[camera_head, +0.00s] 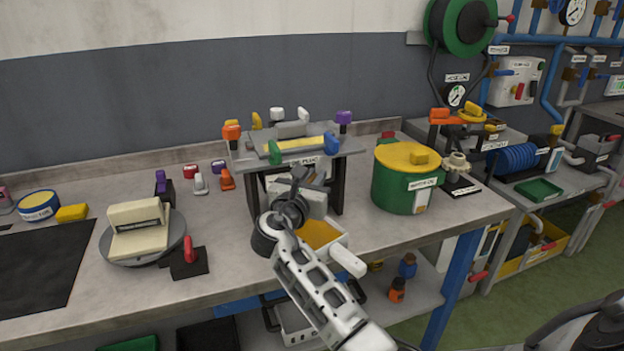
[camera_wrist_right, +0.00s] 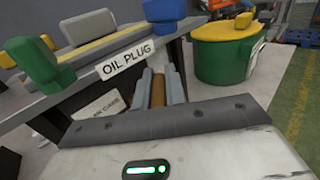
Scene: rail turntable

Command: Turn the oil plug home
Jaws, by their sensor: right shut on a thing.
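The grey stand (camera_head: 255,158) on the bench bears the label "OIL PLUG" (camera_head: 303,161), which also shows in the wrist view (camera_wrist_right: 128,60). On its top lies a yellow strip (camera_head: 303,145) between a green block (camera_head: 275,152) and a blue block (camera_head: 331,143). My right gripper (camera_wrist_right: 158,86) reaches in under the stand's top plate, its two grey fingers shut on a brown piece (camera_wrist_right: 158,92), apparently the oil plug. In the head view the arm and wrist hide most of this grip. My left gripper is not in view.
A green "MOTOR OIL" drum (camera_head: 395,190) with a yellow lid stands close to the stand's right. A round plate with a cream block (camera_head: 138,229) and a red-handled lever (camera_head: 188,255) stand at the left. Small coloured pieces lie behind them. The bench front is fairly clear.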

